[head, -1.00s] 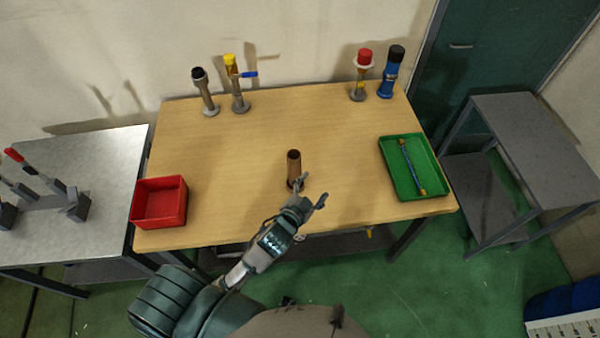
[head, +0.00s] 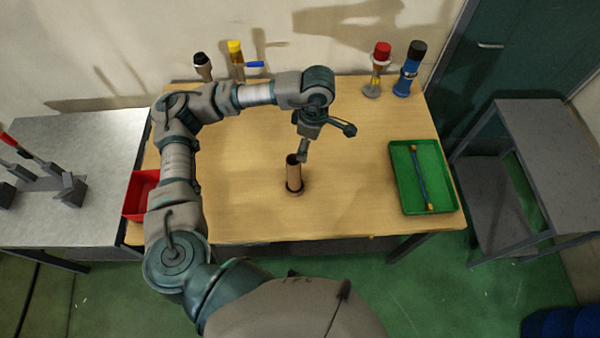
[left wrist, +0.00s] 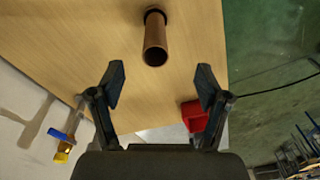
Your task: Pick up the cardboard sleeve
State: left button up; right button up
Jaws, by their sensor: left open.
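The cardboard sleeve is a brown open-topped tube (head: 294,176) standing upright near the middle of the wooden table. In the left wrist view the sleeve (left wrist: 155,40) lies ahead of and between the two fingers, beyond their tips. My left gripper (head: 327,143) is open and empty above the table, just behind and to the right of the sleeve's top in the head view. One finger overlaps the sleeve's rim there; I cannot tell if it touches. Both fingers show spread apart in the left wrist view (left wrist: 161,76). My right gripper is not in view.
A red bin (head: 138,196) sits at the table's left edge, partly behind my arm. A green tray (head: 441,190) with a blue rod is at the right. Several capped fittings, including a blue one (head: 408,72), stand along the back. The table between sleeve and tray is clear.

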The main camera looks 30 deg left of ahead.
pick_arm(q)
jog(key=a+y, duration=0.1)
jog(key=a, duration=0.3)
jog(key=p, duration=0.2)
send_near(296, 161)
notch_tip(296, 161, down, 6)
jog(key=s, duration=0.2)
jog(key=shift+a+f, duration=0.2)
jog(key=f, duration=0.1)
jog(key=a+f+p, duration=0.1)
jog(key=f, duration=0.1)
jog(key=a+f, duration=0.1)
jog(key=f, duration=0.1)
jog(key=shift+p, duration=0.35)
jog(key=shift+d, duration=0.1)
jog(key=shift+d+r, duration=0.1)
jog(key=shift+c, duration=0.2)
jog(key=shift+d, duration=0.25)
jog(key=c, duration=0.8)
jog(key=shift+r, duration=0.1)
grip_shut()
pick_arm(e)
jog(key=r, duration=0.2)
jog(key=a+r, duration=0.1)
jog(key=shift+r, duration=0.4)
